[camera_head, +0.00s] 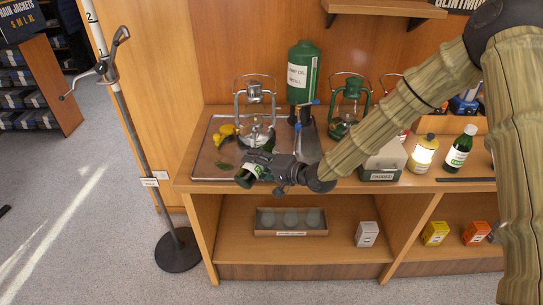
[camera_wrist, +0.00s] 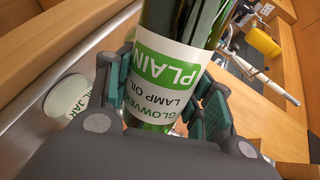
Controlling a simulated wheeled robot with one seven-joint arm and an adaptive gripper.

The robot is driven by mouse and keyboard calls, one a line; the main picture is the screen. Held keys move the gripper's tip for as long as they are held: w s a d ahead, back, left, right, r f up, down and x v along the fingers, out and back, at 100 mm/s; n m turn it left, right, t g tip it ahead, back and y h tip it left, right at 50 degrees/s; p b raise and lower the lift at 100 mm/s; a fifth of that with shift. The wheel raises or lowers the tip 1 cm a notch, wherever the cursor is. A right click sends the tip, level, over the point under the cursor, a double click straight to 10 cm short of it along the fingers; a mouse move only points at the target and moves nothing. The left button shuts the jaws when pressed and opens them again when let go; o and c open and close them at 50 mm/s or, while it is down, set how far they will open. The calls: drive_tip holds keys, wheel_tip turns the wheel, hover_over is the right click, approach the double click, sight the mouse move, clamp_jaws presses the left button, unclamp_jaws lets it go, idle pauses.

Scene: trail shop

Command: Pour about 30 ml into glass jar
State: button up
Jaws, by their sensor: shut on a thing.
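My gripper (camera_head: 270,167) is shut on a dark green glass bottle (camera_head: 244,180), tilted over the front of the metal tray (camera_head: 208,160). In the wrist view the bottle (camera_wrist: 188,18) lies between both fingers. Its white and green label reads "PLAIN" and "LAMP OIL". The bottle's far end is out of the wrist frame, so its mouth and any flow are hidden there. A pale, round-edged piece with lettering ending in "JAR" (camera_wrist: 68,97) shows left of the fingers, apart from them. I cannot make out the glass jar or its level in the head view.
A clear lantern (camera_head: 256,130) stands on the tray behind the gripper, with yellow items (camera_head: 222,132) at left. A green canister (camera_head: 303,72) and green lantern (camera_head: 347,105) stand behind. A metal pole (camera_head: 128,125) stands left of the counter.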

drive_tip(key=shift+r, duration=0.15)
drive_tip(key=shift+s+a+r+p, duration=0.1)
drive_tip(key=shift+s+a+p, duration=0.05)
drive_tip(key=shift+p, duration=0.2)
drive_tip(key=shift+m, duration=0.3)
drive_tip(key=shift+a, duration=0.1)
drive_tip(key=shift+s+a, duration=0.3)
drive_tip(key=shift+s, duration=0.1)
drive_tip(key=shift+s+a, duration=0.1)
drive_tip(key=shift+s+a, duration=0.1)
drive_tip(key=shift+s, duration=0.15)
idle(0.4)
